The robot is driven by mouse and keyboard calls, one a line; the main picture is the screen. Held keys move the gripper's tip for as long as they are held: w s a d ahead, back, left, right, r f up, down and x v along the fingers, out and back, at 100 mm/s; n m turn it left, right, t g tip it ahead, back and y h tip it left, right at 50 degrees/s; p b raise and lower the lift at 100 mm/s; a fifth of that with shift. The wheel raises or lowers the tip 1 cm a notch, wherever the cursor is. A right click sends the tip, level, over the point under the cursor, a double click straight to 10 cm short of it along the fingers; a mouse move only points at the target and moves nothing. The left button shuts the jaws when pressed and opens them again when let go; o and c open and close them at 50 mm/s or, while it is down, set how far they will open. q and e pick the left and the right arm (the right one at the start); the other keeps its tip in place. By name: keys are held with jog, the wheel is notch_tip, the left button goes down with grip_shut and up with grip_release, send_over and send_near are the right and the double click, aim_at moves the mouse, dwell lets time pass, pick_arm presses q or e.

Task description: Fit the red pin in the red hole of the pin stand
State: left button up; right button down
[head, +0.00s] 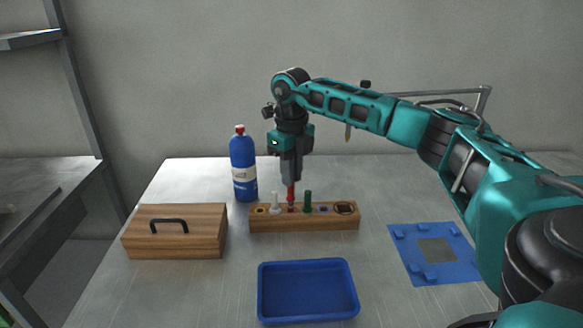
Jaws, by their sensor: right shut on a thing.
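The wooden pin stand (305,224) sits in the middle of the table with a row of colored holes. The red pin (291,194) is upright under my right gripper (291,182), which points straight down and is shut on it. The pin's lower end is at the red hole (291,209); I cannot tell how deep it is in. A white pin (275,202) stands to its left and a green pin (308,200) to its right. My left gripper is not in view.
A blue bottle (243,165) stands behind the stand at the left. A wooden box (190,243) with a black handle is at the left. A blue tray (307,290) lies in front and a blue mat-like plate (408,254) at the right.

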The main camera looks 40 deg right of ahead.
jog(key=shift+f+p, duration=0.1)
jog(key=shift+p, duration=0.2)
dwell(0.7)
jog(key=shift+p, duration=0.6)
dwell(0.8)
jog(key=shift+f+b, duration=0.65)
jog(key=shift+f, duration=0.85)
jog(key=c, duration=1)
grip_release()
jog(key=shift+c, duration=0.2)
notch_tip(320, 180, up, 13)
jog(key=shift+a+f, duration=0.1)
